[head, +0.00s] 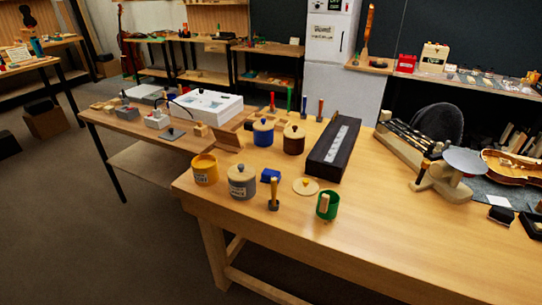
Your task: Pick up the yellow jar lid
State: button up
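A round, pale yellowish lid (306,186) with a small knob lies flat on the wooden bench, between a blue block and the green cup. An orange-yellow jar (205,175) with a label stands near the bench's left corner; no knobbed lid shows on it, unlike the jars near it. I take the loose disc for the yellow jar lid, as no other loose lid shows. My gripper is not in view.
Close to the lid are a grey lidded jar (242,185), a blue block (270,175), a small upright wooden-handled tool (274,195), a green cup (327,207) and a long dark box (323,160). Blue (263,135) and brown (294,143) jars stand behind. The front right bench is clear.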

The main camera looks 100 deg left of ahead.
aim_at(303, 187)
jog(key=u, duration=2.95)
